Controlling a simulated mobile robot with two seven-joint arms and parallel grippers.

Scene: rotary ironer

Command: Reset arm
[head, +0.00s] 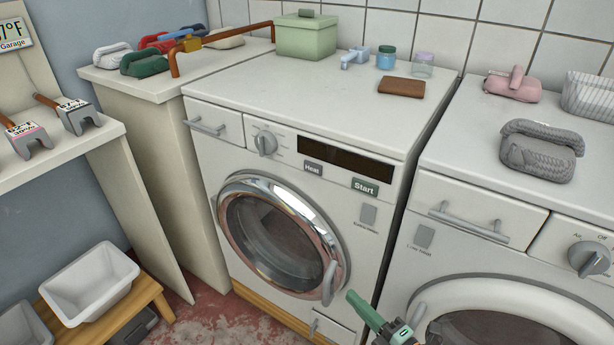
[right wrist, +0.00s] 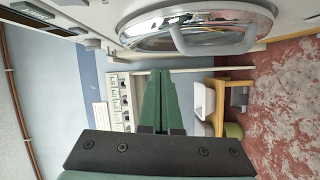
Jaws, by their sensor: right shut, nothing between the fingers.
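My right gripper (head: 352,296) shows at the bottom of the head view, in front of the lower right of the left-hand washer. Its green fingers are together and hold nothing. In the right wrist view the closed fingers (right wrist: 161,75) point toward the shelf area. The round chrome door (head: 275,237) of the washer is shut, with its handle (head: 328,282) just left of the gripper; the fingertips look apart from it. The same door (right wrist: 200,30) is at the top of the wrist view. My left gripper is not in view.
A second machine (head: 440,160) stands at right with a grey folded cloth (head: 536,150) on top. A green box (head: 306,38), small jars and a brown block (head: 401,86) sit on the left-hand washer. A white bin (head: 88,284) rests on a wooden bench at lower left.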

